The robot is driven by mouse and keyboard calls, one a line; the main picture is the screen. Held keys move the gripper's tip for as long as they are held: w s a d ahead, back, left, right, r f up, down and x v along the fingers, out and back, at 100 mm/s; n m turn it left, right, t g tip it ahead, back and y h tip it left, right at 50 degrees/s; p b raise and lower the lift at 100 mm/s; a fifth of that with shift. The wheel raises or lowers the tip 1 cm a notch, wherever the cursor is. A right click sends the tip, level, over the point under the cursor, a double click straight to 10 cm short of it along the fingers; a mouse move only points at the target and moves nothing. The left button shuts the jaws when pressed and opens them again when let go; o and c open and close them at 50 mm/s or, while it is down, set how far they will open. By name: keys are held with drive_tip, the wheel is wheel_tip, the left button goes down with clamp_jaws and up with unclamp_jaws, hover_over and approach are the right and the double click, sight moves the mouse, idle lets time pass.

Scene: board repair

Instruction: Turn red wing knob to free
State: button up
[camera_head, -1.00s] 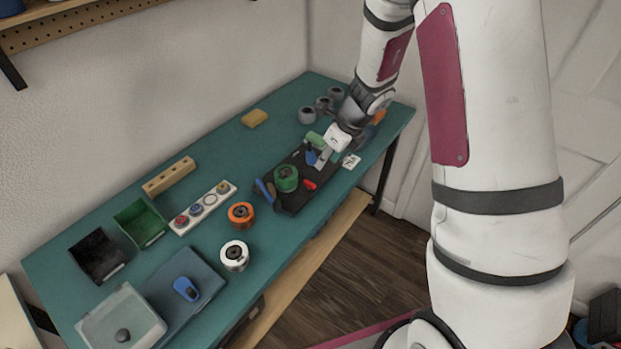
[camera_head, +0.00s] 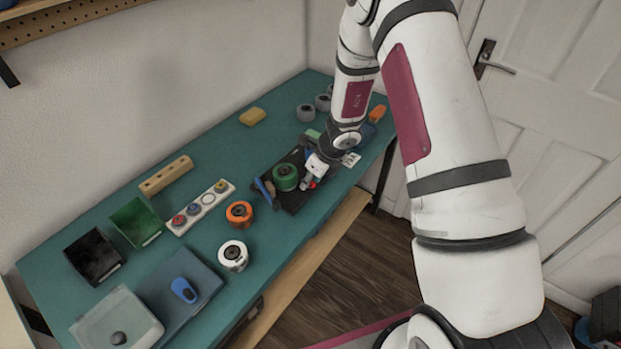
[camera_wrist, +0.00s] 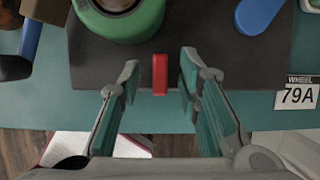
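The red wing knob (camera_wrist: 160,74) shows in the wrist view as a narrow upright bar near the front edge of the dark board (camera_wrist: 210,60). My gripper (camera_wrist: 160,82) is open, with one finger on each side of the knob and a gap on both sides. In the head view my gripper (camera_head: 309,184) is over the right part of the dark board (camera_head: 296,204), and only a bit of the red knob (camera_head: 313,185) shows beside it. A green wheel (camera_wrist: 120,12) sits on the board, left of the knob in the wrist view.
A blue handle (camera_wrist: 258,12) lies right of the knob, and a blue-handled tool (camera_wrist: 31,40) lies at the left. A card (camera_wrist: 298,96) reads "WHEEL 79A". An orange wheel (camera_head: 239,213) and a white wheel (camera_head: 233,256) stand on the teal table (camera_head: 120,190) left of the board.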

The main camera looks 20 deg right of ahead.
clamp_jaws()
idle(0.3)
drive_tip(key=n+b, duration=0.1)
drive_tip(key=n, duration=0.1)
drive_tip(key=n+g, duration=0.1)
drive_tip(key=shift+w+d+f+n+y+b, duration=0.1)
drive_tip(key=shift+w+n+y+b, duration=0.05)
drive_tip(key=shift+n+y+b, duration=0.25)
drive_tip(key=n+g+b, duration=0.1)
drive_tip(key=n, duration=0.1)
drive_tip(key=n+g+b, duration=0.1)
drive_tip(key=n+b, duration=0.1)
drive_tip(key=n, duration=0.1)
drive_tip(key=shift+w+n+y, duration=0.1)
drive_tip(key=shift+n+y, duration=0.2)
drive_tip(key=shift+y, duration=0.1)
drive_tip(key=n+g+b, duration=0.2)
drive_tip(key=n, duration=0.2)
drive_tip(key=shift+w, duration=0.1)
drive_tip(key=shift+n+g+h+b, duration=0.4)
drive_tip(key=shift+n+g+b, duration=0.45)
drive_tip(key=shift+n, duration=1.35)
